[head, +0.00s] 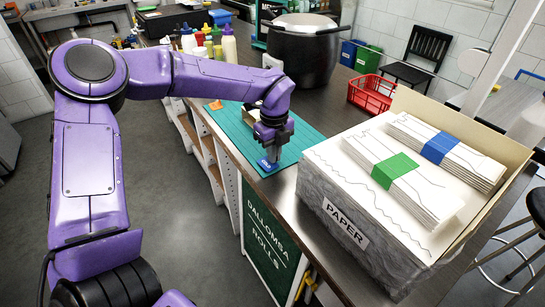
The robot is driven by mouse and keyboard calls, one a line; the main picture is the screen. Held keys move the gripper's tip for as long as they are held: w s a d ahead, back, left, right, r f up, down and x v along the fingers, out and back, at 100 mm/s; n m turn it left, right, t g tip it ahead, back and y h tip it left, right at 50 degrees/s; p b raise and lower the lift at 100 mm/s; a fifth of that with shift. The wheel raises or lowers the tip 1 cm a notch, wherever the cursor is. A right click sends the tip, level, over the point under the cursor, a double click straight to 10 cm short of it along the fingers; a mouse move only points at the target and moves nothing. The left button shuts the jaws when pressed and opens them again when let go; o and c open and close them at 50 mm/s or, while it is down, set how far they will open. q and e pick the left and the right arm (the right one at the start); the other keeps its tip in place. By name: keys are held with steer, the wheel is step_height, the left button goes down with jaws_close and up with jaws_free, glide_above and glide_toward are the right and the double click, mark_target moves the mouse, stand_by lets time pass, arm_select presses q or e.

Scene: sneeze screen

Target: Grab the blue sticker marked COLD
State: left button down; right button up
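A small blue sticker (267,165) with pale lettering lies at the near edge of the teal mat (305,134) on the counter. The lettering is too small to read for certain. My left gripper (272,154) points down right at the sticker's far side, its fingertips very close to it. I cannot tell whether they touch it or how far apart the fingers are. My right gripper is not in view.
An orange piece (216,105) lies on the mat's far left. A large paper box (375,240) stands close on the right. Behind are a dark pot (302,55), a red basket (371,95) and several bottles (208,42). The mat's right part is clear.

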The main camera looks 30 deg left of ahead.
arm_select(q)
step_height(320, 180, up, 3)
steer(key=shift+s+d+f+b, duration=0.1)
steer(key=shift+b, duration=0.2)
steer(key=s+d+r+b, duration=0.4)
steer(key=s+d+r, duration=0.2)
steer(key=s+r, duration=0.3)
steer(key=s, duration=0.3)
steer(key=shift+d+r, duration=0.25)
steer(key=shift+r, duration=0.05)
